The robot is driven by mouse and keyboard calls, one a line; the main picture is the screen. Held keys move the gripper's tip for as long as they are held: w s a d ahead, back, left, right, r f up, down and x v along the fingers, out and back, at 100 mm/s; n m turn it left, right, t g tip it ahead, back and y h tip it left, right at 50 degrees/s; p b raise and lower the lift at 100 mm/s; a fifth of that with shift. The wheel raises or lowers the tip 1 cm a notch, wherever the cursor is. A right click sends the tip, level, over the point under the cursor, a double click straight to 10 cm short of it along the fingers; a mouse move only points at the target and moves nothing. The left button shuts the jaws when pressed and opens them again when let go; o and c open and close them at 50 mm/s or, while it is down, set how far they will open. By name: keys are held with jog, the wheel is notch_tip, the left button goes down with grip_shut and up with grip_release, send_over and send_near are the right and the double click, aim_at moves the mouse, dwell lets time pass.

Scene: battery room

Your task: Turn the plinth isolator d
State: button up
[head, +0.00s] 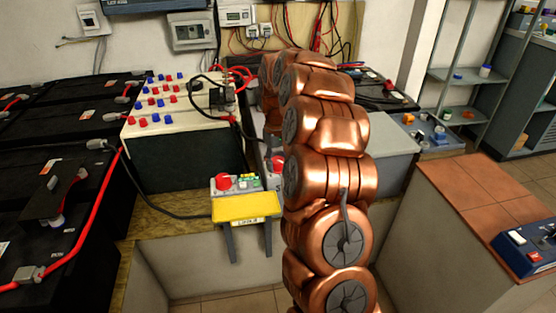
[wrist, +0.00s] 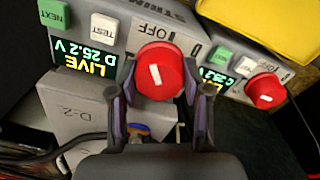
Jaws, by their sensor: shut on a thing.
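Isolator D is a grey box with a lit display (wrist: 85,60) that reads LIVE and D 25.2 V. Its round red knob (wrist: 160,72) has a short white mark, slightly tilted, and the word OFF is printed above it in the wrist view. My gripper (wrist: 160,76) is shut on this knob, one finger on each side. In the head view part of a red knob (head: 278,163) shows beside my copper arm, which hides my gripper. A grey block (wrist: 80,112) marked D-2 sits below the display.
A similar isolator, reading LIVE and C, has its own red knob (wrist: 265,90) close on the right in the wrist view. Black batteries (head: 60,180) with red cables fill the left. A tiled plinth (head: 480,190) stands right.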

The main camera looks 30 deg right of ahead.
aim_at(277, 160)
jog(key=m, duration=0.6)
jog(key=shift+p, duration=0.3)
jog(key=shift+m, duration=0.4)
jog(key=o, duration=1.2)
jog(key=shift+c, duration=0.2)
notch_tip(277, 160, up, 12)
jog(key=shift+a, duration=0.1)
